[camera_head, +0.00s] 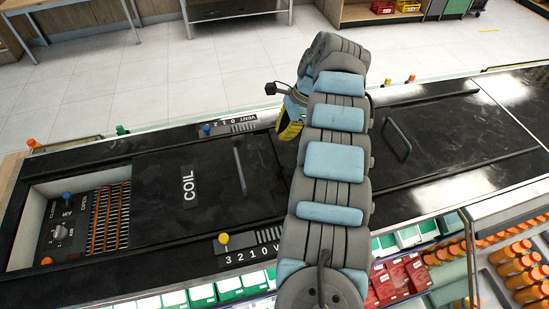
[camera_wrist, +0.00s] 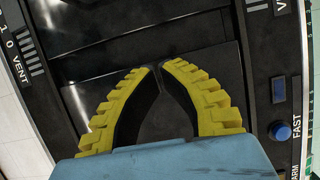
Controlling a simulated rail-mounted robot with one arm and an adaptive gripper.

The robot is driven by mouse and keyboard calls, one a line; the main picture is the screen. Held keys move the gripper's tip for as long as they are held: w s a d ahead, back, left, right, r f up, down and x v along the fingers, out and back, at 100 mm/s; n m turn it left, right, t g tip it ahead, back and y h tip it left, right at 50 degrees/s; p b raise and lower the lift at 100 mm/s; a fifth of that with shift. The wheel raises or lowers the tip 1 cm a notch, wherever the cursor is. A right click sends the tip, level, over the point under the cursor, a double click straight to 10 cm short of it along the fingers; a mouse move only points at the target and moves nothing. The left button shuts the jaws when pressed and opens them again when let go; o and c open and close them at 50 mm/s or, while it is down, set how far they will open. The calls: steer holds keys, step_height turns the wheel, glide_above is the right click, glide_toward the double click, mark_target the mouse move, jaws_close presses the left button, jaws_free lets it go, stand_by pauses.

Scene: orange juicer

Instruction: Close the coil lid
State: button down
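The coil lid (camera_head: 160,205) is a flat black panel marked COIL with a dark bar handle (camera_head: 239,172) at its right end. It lies to the right of an open bay, where orange coils (camera_head: 108,215) and a dial (camera_head: 61,232) show. My gripper (camera_head: 290,128) is right of and beyond the handle, apart from it, partly hidden by my arm. In the wrist view, its yellow fingers (camera_wrist: 159,66) arch inward and their tips come together over black surface, with a narrow gap at most. I see nothing clearly held between them.
A second black panel with a handle (camera_head: 397,139) is at right. A blue knob (camera_head: 206,128) and a yellow knob (camera_head: 223,238) flank the lid. The wrist view shows another blue knob (camera_wrist: 282,131) beside FAST. Orange jars (camera_head: 515,265) fill shelves at lower right.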

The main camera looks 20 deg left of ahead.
mark_target(267, 161)
steer(key=shift+s+p+x, duration=0.25)
steer(key=shift+p+x, duration=0.4)
steer(key=shift+x, duration=1.85)
steer(key=shift+s+p+x, duration=0.2)
steer(key=shift+p+x, duration=0.45)
steer(key=shift+x, duration=1.8)
